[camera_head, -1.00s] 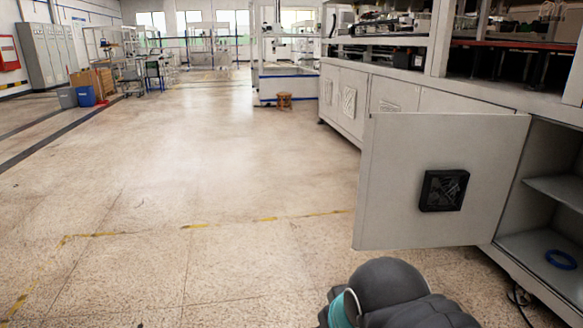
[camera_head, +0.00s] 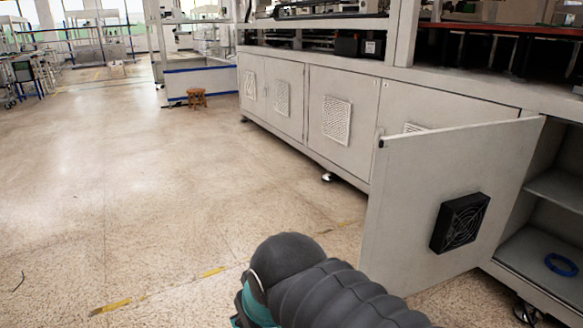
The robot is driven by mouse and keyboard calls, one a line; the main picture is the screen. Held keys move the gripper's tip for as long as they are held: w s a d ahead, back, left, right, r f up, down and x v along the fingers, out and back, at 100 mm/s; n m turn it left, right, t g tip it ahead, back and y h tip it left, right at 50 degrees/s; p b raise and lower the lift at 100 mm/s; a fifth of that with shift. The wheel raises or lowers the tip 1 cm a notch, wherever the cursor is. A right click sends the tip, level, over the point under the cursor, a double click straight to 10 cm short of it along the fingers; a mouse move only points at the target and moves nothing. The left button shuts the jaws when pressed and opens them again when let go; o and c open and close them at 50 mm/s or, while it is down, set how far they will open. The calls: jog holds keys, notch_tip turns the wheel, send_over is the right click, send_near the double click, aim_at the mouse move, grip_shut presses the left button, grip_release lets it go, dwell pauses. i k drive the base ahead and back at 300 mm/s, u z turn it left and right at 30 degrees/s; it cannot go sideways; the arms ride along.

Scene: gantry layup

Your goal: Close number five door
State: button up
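One cabinet door (camera_head: 405,215) stands wide open, swung out from the long grey machine base on the right. Its inner face, with a black square fan (camera_head: 460,222), is toward me. No number is readable on it. The open cabinet (camera_head: 553,215) shows a shelf and a blue ring (camera_head: 561,264) on its floor. A dark ribbed part of my arm shows at the bottom centre, in front of the door's lower edge. My gripper is out of the picture.
Several closed doors with white vent grilles (camera_head: 337,120) line the machine base (camera_head: 290,95) beyond the open door. A wooden stool (camera_head: 197,98) stands near the far end. The tiled floor (camera_head: 130,200) on the left is clear, with yellow tape marks.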

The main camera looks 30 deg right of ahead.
aim_at(476, 172)
jog(key=i, duration=2.05)
jog(key=z, duration=4.2)
jog(key=k, duration=0.3)
jog(key=u, duration=0.5)
jog(key=i, duration=0.35)
